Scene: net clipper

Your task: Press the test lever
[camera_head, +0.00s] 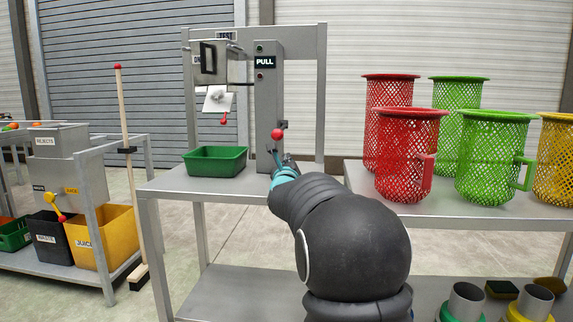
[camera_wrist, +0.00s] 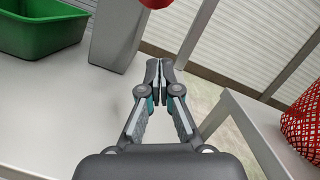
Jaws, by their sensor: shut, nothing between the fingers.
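A test stand with a small sign at its top that seems to read TEST (camera_head: 226,36) is on the grey table. Its grey post (camera_head: 266,95) carries a PULL label and a lever with a red ball knob (camera_head: 278,134). The knob also shows at the top edge of the wrist view (camera_wrist: 157,3), partly cut off. My gripper (camera_head: 287,160) is shut and empty, just below the knob. In the wrist view its fingertips (camera_wrist: 159,68) are together, apart from the knob. My arm hides part of the gripper in the head view.
A grey box (camera_head: 215,62) with a small red-tipped handle (camera_head: 223,119) beneath it is left of the post. A green tray (camera_head: 215,161) sits below. Red (camera_head: 407,150) and green (camera_head: 490,155) mesh baskets stand on the right-hand table (camera_head: 365,185), across a gap.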

